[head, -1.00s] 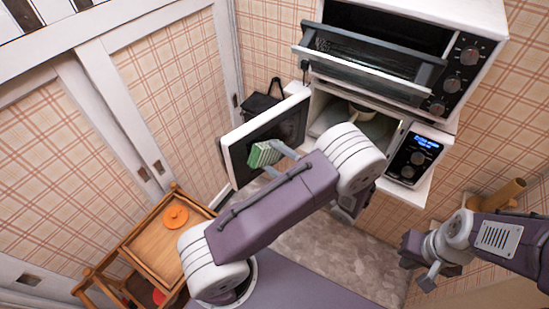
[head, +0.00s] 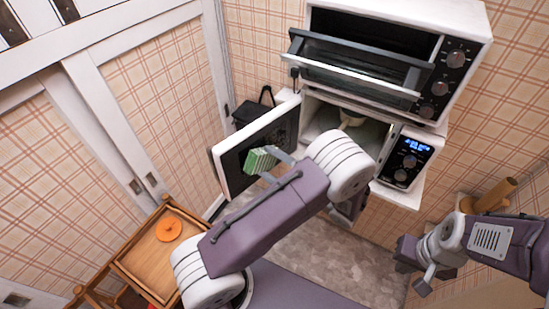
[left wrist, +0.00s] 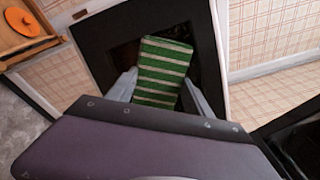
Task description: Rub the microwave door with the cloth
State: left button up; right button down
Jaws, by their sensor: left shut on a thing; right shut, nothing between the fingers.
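The microwave (head: 408,160) sits below an oven, with its door (head: 228,160) swung open to the left. The door has a white frame and a dark inner face; it also shows behind the cloth in the left wrist view (left wrist: 97,38). My left gripper (head: 274,164) is shut on the green-and-white striped cloth (head: 260,160), which is in front of the door's inner face. The left wrist view shows the cloth (left wrist: 162,72) between the two fingers (left wrist: 158,92). I cannot tell whether the cloth touches the door. My right gripper (head: 413,268) is shut and empty at the lower right.
An oven (head: 470,30) with its door tilted open is above the microwave. A pale bowl (head: 352,119) is inside the microwave. A wooden cart (head: 150,262) with an orange lid (head: 168,229) stands at lower left. A black bag (head: 252,110) is behind the door.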

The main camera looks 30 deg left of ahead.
pick_arm(q)
jog(key=shift+s+a, duration=0.1)
jog(key=shift+s, duration=0.6)
jog(key=shift+d, duration=0.2)
jog(key=shift+s+v, duration=0.2)
jog(key=shift+v, duration=2.6)
jog(key=shift+b+v, duration=0.35)
jog(key=shift+v, duration=1.15)
